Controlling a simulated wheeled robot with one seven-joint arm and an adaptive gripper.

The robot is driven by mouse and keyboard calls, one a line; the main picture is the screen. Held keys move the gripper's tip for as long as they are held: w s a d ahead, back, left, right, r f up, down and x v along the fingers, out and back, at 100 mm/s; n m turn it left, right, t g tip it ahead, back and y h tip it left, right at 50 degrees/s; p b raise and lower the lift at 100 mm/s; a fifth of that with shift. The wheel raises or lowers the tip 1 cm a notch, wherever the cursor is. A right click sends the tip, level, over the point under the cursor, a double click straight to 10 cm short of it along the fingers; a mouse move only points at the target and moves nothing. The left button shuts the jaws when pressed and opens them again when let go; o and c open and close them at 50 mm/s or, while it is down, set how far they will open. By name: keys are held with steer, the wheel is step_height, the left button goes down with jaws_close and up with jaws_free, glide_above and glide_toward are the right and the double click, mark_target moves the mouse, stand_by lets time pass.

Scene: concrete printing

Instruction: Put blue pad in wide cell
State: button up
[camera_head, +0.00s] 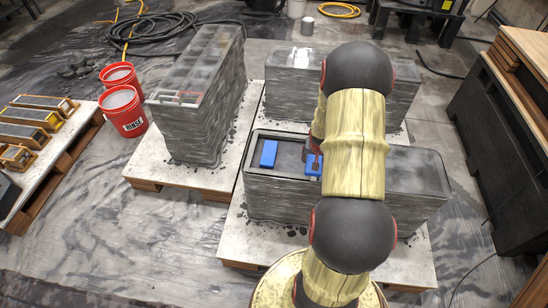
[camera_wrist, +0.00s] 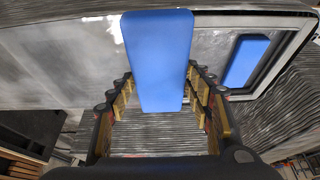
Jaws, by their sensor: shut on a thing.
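A blue pad (camera_wrist: 157,50) is clamped between the fingers of my gripper (camera_wrist: 160,95) in the wrist view, one row of fingers on each side. In the head view the held pad (camera_head: 314,165) is partly hidden by my arm, over the right part of a shallow recess (camera_head: 290,143). A second blue pad (camera_head: 268,153) lies in the left part of that recess; it also shows in the wrist view (camera_wrist: 245,60). The height of the held pad above the recess is hard to tell. The tall printed block (camera_head: 207,70) at left has a row of cells in its top.
Another printed block (camera_head: 290,85) stands behind the recess block, with small pale things on top. Two red buckets (camera_head: 124,110) stand left of the tall block. A low table (camera_head: 50,145) with several wooden-framed tools is at far left. A dark cabinet (camera_head: 495,140) stands at right.

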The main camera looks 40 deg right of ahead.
steer(key=shift+w+d+f, duration=0.15)
steer(key=shift+w, duration=0.05)
steer(key=w+d+f+b, duration=0.1)
steer(key=w+f+b, duration=0.3)
steer(key=w, duration=0.5)
steer(key=b, duration=0.2)
glide_above(294, 157)
steer(key=s+a, duration=0.1)
steer(key=f, duration=0.5)
steer(key=shift+s+a, duration=0.15)
steer(key=shift+a, duration=0.05)
steer(key=shift+w+f+b, duration=0.15)
steer(key=shift+f+b, duration=0.3)
steer(key=shift+f, duration=0.45)
steer(key=shift+w+f+b, duration=0.1)
steer(key=shift+f+b, duration=0.35)
steer(key=shift+f, duration=0.45)
steer(key=shift+f, duration=0.2)
steer(key=o, duration=1.3)
